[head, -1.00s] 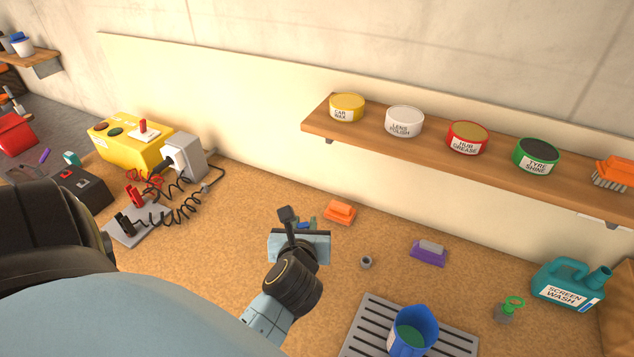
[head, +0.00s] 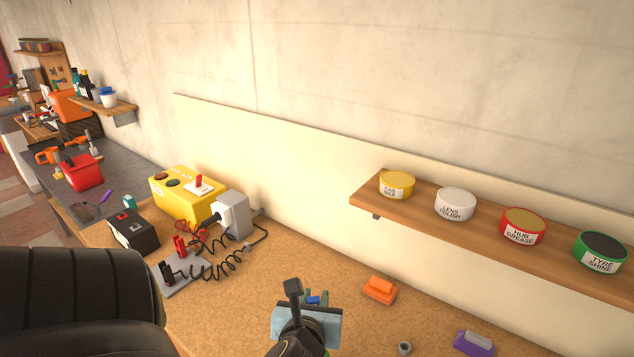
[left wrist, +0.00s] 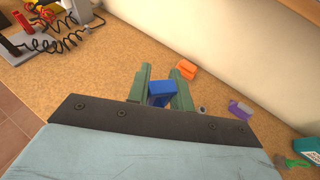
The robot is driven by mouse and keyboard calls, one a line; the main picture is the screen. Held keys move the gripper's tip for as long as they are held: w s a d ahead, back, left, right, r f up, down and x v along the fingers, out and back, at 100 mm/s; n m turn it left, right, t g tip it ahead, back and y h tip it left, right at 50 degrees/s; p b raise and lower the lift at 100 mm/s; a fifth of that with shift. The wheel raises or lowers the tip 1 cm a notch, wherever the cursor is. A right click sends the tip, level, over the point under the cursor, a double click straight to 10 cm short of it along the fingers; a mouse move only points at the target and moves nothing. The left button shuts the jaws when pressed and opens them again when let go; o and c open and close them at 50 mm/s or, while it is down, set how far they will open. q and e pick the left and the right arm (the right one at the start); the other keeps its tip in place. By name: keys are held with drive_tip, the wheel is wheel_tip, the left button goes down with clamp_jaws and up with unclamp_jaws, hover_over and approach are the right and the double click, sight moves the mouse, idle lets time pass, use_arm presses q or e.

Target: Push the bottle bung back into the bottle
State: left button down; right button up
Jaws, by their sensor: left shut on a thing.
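My left gripper (head: 313,299) is above the bench in the head view. Its green fingers show in the left wrist view (left wrist: 161,92), shut on a small blue block-shaped thing (left wrist: 160,93). I cannot tell whether this blue thing is the bung. A teal bottle (left wrist: 309,149) is partly visible at the right edge of the left wrist view, well apart from the gripper. Its opening is out of view. My right gripper is not in view.
An orange block (head: 380,289), a small grey ring (head: 404,348) and a purple block (head: 474,343) lie right of the gripper. A yellow box (head: 186,195) with cables stands left. A shelf (head: 480,228) with tins is above.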

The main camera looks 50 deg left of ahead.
use_arm(q)
drive_tip(key=shift+f+b, duration=1.65)
drive_tip(key=shift+f, duration=0.75)
drive_tip(key=shift+p, duration=0.55)
drive_tip(key=shift+f, duration=0.25)
